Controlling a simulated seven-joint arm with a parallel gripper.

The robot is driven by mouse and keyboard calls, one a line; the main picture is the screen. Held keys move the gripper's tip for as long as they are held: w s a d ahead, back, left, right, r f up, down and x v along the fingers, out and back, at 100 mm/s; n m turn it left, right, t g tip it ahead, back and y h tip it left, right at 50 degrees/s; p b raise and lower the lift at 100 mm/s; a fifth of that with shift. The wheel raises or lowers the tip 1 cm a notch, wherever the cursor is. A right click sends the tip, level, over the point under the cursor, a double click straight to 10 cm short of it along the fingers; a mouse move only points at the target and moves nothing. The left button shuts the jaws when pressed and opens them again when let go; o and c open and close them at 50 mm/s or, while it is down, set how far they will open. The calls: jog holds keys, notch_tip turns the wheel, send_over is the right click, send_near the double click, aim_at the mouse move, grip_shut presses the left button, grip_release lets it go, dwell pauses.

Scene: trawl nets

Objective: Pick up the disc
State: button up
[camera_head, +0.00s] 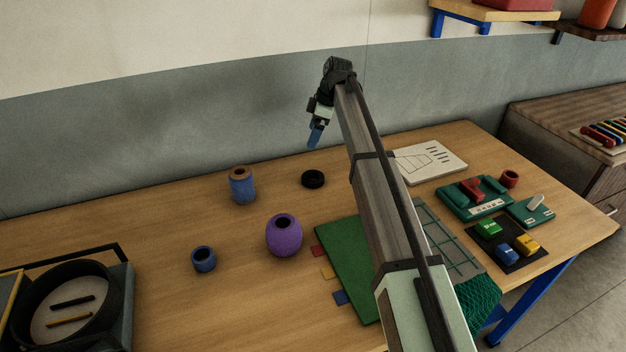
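A small black round thing (313,179), which looks like the disc, lies flat on the wooden table near its back edge. It has a slightly lighter middle. My gripper (315,136), with blue fingers, hangs from the end of my outstretched arm, above the disc in the picture and apart from it. The fingers overlap in this view, so I cannot tell whether they are open or shut. I see nothing held between them.
A blue cylinder with a brown top (243,187), a purple vase (284,237) and a small blue cup (204,259) stand left of my arm. A green mat (345,262) lies under it. A black round tray (112,290) is at front left. Bare table surrounds the disc.

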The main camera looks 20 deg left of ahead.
jog(key=s+a+r+n+h, duration=0.1)
jog(key=s+a+r+n, duration=0.15)
jog(key=s, duration=0.25)
jog(key=n+t+h, duration=0.1)
jog(key=n+h, duration=0.1)
send_over(313, 172)
jog(key=s, duration=0.2)
jog(key=f, duration=0.8)
jog(key=shift+w+d+f, duration=0.2)
jog(key=shift+w+f, duration=0.05)
jog(key=shift+s+d+f, duration=0.1)
jog(key=shift+f, duration=1.25)
jog(key=shift+s+d+f, duration=0.1)
jog(key=shift+f, duration=1.2)
jog(key=shift+c, duration=0.3)
jog(key=c, duration=1)
jog(key=shift+r, duration=0.15)
